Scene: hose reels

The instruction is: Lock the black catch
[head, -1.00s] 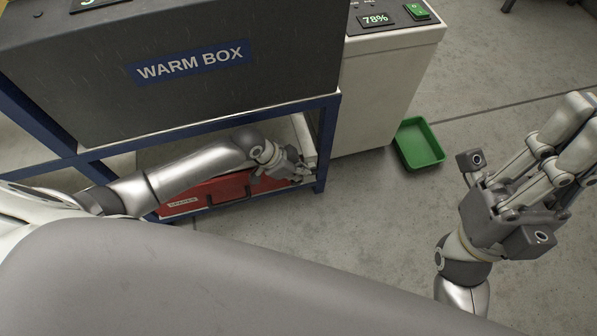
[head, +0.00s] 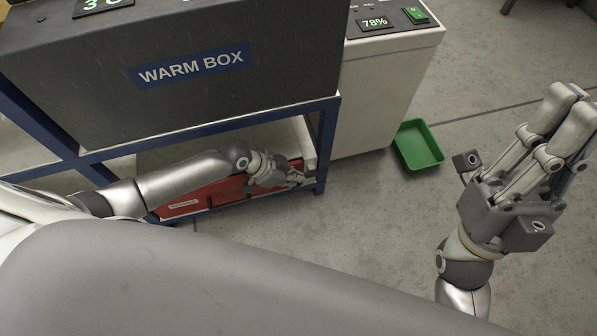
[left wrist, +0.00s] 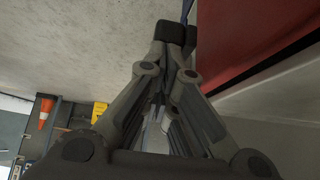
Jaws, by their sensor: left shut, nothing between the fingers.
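A red case (head: 226,190) with a pale label lies on the low shelf of the blue frame in the head view. Small dark marks on its front edge could be catches, but they are too small to tell; I cannot make out the black catch for sure. My left gripper (head: 300,182) is at the right end of the case, partly covering it. In the left wrist view its fingertips (left wrist: 176,36) are together and empty, beside the red surface (left wrist: 245,38). My right gripper (head: 572,108) is raised over the floor at the right, away from the case; its finger gap is unclear.
A grey warm box (head: 245,95) sits on the blue frame (head: 190,128) above my left arm. A pale cabinet (head: 375,105) stands beside it, with a green tray (head: 420,146) on the floor.

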